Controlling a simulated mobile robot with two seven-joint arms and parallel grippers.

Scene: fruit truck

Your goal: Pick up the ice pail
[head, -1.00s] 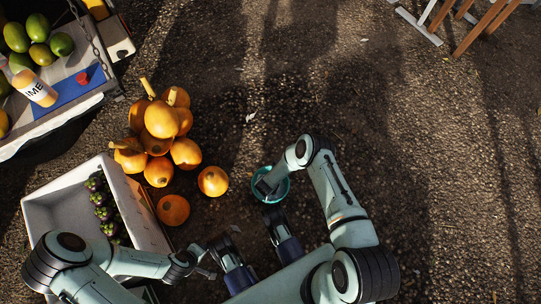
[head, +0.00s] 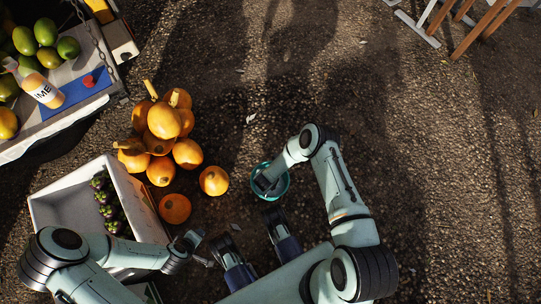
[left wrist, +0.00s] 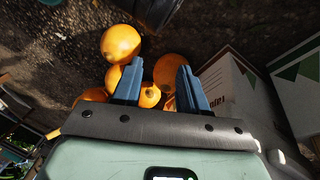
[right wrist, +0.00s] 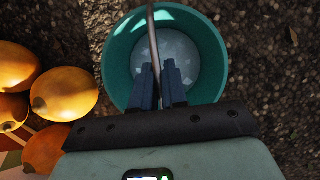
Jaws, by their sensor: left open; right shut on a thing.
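The ice pail (head: 286,189) is a round teal bucket on the ground, mostly under my right gripper (head: 266,186) in the head view. In the right wrist view the pail (right wrist: 216,62) shows from above, with pale ice-like pieces inside. Its thin metal handle (right wrist: 153,38) runs across the opening and between the fingers of my right gripper (right wrist: 160,86), which is shut on it. I cannot tell whether the pail's base is off the ground. My left gripper (left wrist: 160,84) is open and empty, pointing toward orange fruit.
A pile of orange fruit (head: 163,120) lies left of the pail, with single fruits nearby. A white crate (head: 60,205) holds dark purple fruit. A fruit stand (head: 75,85) is at upper left. Wooden legs (head: 480,28) stand at upper right. Ground right of the pail is clear.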

